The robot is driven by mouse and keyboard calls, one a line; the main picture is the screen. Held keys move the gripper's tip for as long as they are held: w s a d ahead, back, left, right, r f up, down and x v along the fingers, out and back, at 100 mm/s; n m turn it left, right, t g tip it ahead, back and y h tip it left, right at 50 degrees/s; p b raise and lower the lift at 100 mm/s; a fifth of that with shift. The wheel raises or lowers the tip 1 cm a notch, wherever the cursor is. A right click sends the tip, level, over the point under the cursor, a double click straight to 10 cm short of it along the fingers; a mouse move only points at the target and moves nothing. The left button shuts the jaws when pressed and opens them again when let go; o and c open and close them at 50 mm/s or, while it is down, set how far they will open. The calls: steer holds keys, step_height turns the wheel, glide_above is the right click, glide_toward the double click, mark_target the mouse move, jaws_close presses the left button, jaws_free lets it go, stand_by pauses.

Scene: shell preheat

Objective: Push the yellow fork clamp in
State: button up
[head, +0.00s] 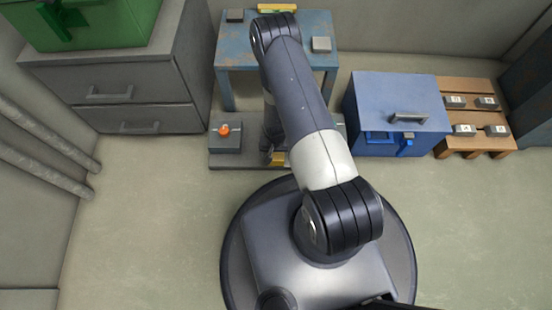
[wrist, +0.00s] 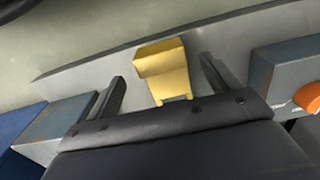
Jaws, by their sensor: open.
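The yellow fork clamp (wrist: 165,70) sits on a grey base plate (wrist: 215,40) in the wrist view, a broad block with a narrower part pointing toward my gripper. In the head view a small part of the clamp (head: 278,159) shows at the front of the plate (head: 240,161), beside my arm. My gripper (wrist: 162,79) is open, with one finger on each side of the clamp and visible gaps between. Nothing is held. In the head view my arm hides most of the space around the clamp.
A grey block with an orange knob (head: 224,130) stands on the plate; the knob shows at right in the wrist view (wrist: 307,97). A blue worktable (head: 235,53) stands behind. A blue cabinet (head: 385,95) and a wooden rack (head: 470,90) are right. Front floor is clear.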

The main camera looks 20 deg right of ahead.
mark_target(276, 158)
step_height(276, 158, down, 5)
steer(key=shift+r+b, duration=0.1)
steer(key=shift+b, duration=0.6)
